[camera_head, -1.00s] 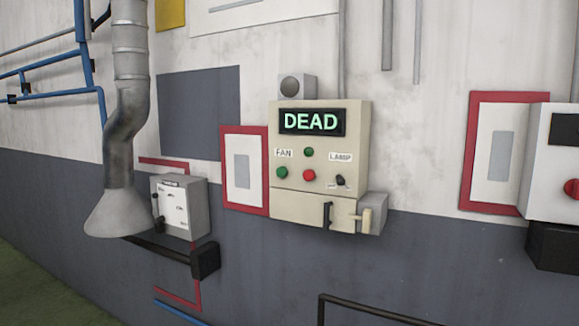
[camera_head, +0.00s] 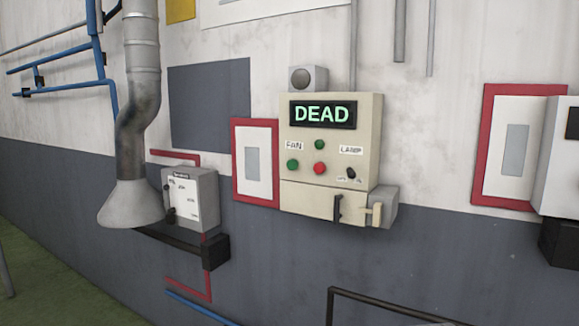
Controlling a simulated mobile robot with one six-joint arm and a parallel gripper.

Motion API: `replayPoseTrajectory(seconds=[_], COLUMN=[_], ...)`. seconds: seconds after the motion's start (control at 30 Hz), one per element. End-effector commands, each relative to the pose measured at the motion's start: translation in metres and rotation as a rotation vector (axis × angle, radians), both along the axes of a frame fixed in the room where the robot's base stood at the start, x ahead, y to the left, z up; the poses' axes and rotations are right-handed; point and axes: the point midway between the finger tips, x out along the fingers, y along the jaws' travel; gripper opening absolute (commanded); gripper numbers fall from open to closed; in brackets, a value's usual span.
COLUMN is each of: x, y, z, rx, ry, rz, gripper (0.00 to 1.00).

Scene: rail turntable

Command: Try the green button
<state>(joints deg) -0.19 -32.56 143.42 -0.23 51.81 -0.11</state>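A cream control box (camera_head: 345,140) is fixed to the wall near the middle of the head view. Its dark display (camera_head: 322,114) reads "DEAD" in green letters. A green button (camera_head: 292,164) sits at the lower left of its face, below a "FAN" label. A smaller green round part (camera_head: 319,144) sits higher, near the centre; I cannot tell if it is a button or a light. A red button (camera_head: 319,168) is right of the lower green one. A small black switch (camera_head: 351,172) is below the "LAMP" label. My gripper is not in view.
A black handle (camera_head: 337,208) and a cream lever (camera_head: 376,215) stick out under the box. A grey box (camera_head: 191,198) and a flared duct (camera_head: 132,203) are at left. A dark rail (camera_head: 390,303) crosses the lower front. A white box (camera_head: 560,165) is at right.

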Motion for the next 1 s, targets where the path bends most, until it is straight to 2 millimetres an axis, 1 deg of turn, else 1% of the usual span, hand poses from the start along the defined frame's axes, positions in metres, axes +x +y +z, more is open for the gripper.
replayPoseTrajectory(seconds=[0.03, 0.07, 0.4, 1.0], x=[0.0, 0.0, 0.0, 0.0], y=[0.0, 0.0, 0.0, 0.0], z=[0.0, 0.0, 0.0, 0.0], rx=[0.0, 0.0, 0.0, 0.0], ry=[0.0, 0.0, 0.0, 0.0], rz=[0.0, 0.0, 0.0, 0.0], gripper=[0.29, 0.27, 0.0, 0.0])
